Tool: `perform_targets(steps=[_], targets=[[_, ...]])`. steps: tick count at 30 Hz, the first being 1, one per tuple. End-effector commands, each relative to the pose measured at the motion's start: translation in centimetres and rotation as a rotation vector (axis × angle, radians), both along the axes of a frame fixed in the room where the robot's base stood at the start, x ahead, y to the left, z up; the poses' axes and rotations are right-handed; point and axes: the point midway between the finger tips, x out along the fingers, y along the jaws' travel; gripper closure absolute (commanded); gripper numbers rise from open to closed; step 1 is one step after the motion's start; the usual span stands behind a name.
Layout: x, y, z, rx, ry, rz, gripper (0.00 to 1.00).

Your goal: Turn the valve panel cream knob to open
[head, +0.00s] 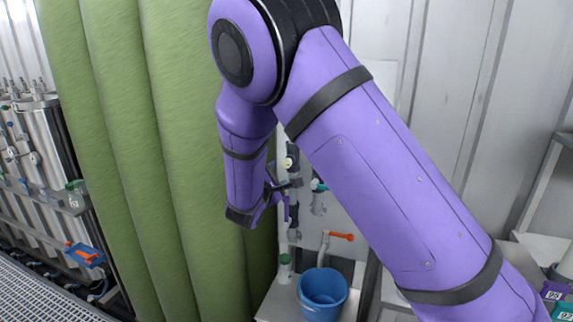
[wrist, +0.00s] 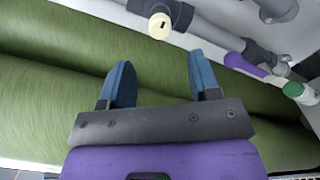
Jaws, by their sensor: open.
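The cream knob (head: 289,162) is small and round, on a dark valve body on the pale valve panel (head: 347,205), partly hidden behind my arm in the head view. In the wrist view the cream knob (wrist: 160,26) faces me, with a small dark mark on its face. My gripper (wrist: 159,64) is open with nothing between its two blue fingers. The knob appears beyond the fingertips, roughly centred between them and apart from them. In the head view my gripper (head: 287,187) is small and partly hidden, just below the knob.
Green membranes (head: 150,130) hang close at the left. An orange lever (head: 342,236), a teal handle (head: 318,185) and a purple lever (wrist: 245,65) are near the knob. A blue bucket (head: 322,290) and a green-capped bottle (head: 285,265) stand below.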

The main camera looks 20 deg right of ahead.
Motion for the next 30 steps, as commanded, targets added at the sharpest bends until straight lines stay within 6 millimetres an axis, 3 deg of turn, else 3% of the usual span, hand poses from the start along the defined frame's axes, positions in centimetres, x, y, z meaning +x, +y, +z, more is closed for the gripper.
perform_targets(steps=[15,30], targets=[[6.7,-4.9,0.0,0.001,0.0,-0.003,0.43],[7.7,-5.8,0.0,0.002,0.001,-0.002,0.45]])
